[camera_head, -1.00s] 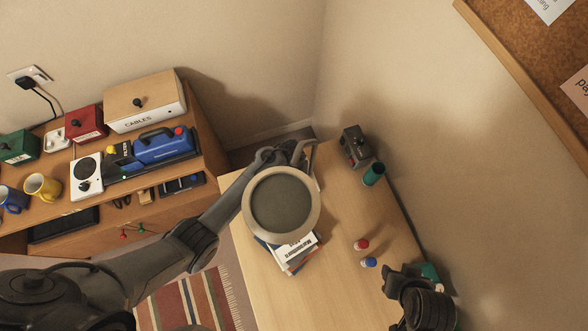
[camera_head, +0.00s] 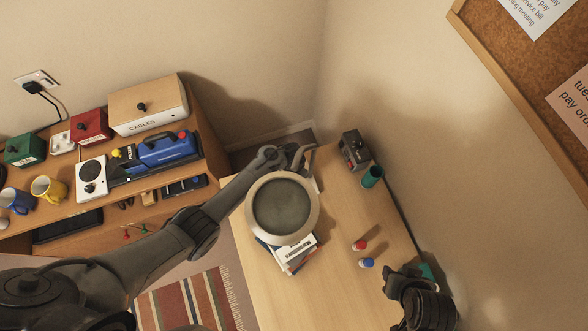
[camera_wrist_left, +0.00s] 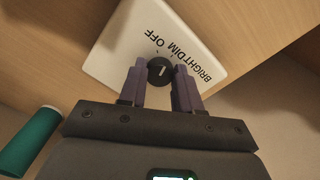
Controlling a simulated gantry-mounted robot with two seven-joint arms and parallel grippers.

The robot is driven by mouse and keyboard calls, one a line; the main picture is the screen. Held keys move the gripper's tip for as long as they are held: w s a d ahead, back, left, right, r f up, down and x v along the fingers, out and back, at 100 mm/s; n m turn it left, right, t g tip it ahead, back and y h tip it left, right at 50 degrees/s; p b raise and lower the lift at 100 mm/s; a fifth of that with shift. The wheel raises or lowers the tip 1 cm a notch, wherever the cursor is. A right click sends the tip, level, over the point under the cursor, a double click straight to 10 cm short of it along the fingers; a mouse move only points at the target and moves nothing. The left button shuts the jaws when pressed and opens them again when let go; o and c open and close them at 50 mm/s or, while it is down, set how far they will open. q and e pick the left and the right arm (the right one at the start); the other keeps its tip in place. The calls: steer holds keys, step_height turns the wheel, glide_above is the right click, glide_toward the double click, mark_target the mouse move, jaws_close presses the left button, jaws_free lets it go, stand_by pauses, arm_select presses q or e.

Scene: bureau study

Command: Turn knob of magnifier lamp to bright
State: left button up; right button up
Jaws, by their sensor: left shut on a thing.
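The magnifier lamp's round cream head (camera_head: 282,208) hangs over the desk in the head view. In the left wrist view the lamp's white base plate (camera_wrist_left: 125,50) carries the words BRIGHT, DIM and OFF around a black knob (camera_wrist_left: 159,71) with a small light mark. I cannot tell surely which word the mark faces. My left gripper (camera_wrist_left: 160,76) is shut on the knob, one finger on each side. In the head view my left arm reaches past the lamp head, and its fingertips and the knob do not show. My right gripper (camera_head: 405,283) is at the lower right, its jaw state unclear.
Books (camera_head: 292,258) lie under the lamp head. A dark box-like thing (camera_head: 354,149) and a green cylinder (camera_head: 372,176) stand near the wall. A red-topped bottle (camera_head: 359,245) and a blue-topped one (camera_head: 366,263) stand before my right gripper. The desk's front is clear.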

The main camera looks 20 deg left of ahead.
arm_select(q)
steer(key=m, duration=0.6)
steer(key=shift+w+a, duration=0.1)
steer(key=m, duration=0.4)
steer(key=shift+m, duration=1.6)
steer(key=shift+b, duration=0.3)
steer(key=o, duration=1.1)
steer(key=shift+c, duration=0.2)
steer(key=shift+r, duration=0.1)
